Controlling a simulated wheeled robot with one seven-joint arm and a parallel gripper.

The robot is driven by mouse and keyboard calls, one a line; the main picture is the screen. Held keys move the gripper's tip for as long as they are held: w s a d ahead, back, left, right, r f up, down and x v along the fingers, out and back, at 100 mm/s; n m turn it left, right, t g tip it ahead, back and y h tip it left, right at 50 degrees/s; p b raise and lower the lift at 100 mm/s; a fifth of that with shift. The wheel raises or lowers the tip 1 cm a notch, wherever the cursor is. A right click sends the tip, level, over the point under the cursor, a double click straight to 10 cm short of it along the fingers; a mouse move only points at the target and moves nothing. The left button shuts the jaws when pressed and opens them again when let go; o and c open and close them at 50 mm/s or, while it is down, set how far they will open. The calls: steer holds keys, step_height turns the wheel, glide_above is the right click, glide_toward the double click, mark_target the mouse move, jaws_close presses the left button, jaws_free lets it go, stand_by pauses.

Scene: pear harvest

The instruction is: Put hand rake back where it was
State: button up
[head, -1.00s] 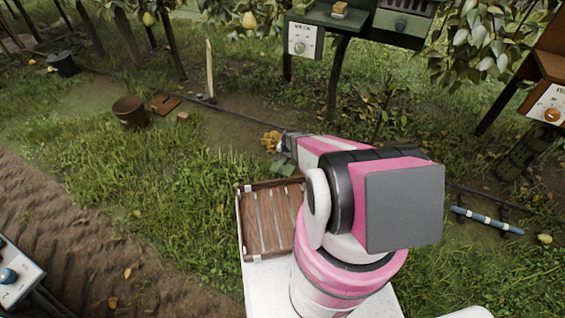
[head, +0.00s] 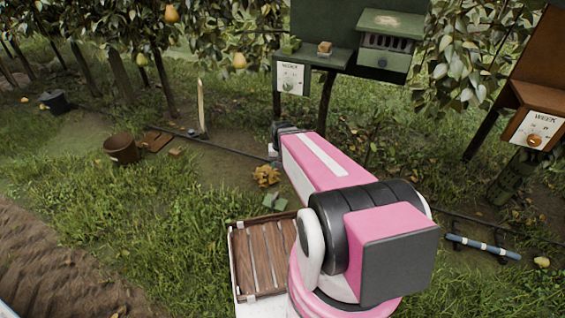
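I cannot make out a hand rake for sure in the head view. My gripper (head: 275,148) shows only in part beyond the far end of my pink and white arm. Its fingers are small and mostly hidden by the arm, so I cannot tell whether they are open or hold anything. It is above the ground, up and slightly right of a yellow-brown leaf pile (head: 266,175) in the picture. A blue bar with white bands (head: 483,248) lies on dark supports in the grass at the right.
A slatted wooden crate (head: 233,262) is beside my arm's base. A green stand (head: 322,60) is behind the gripper, a brown stand (head: 540,95) at the right. A rusty bucket (head: 121,150) and a wooden post (head: 201,108) are at the left. Open grass lies left of the crate.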

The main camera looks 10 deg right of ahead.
steer(key=s+r+n, duration=0.1)
steer(key=s+r, duration=0.5)
steer(key=shift+r+h, duration=0.3)
steer(key=shift+r, duration=0.1)
stand_by(0.6)
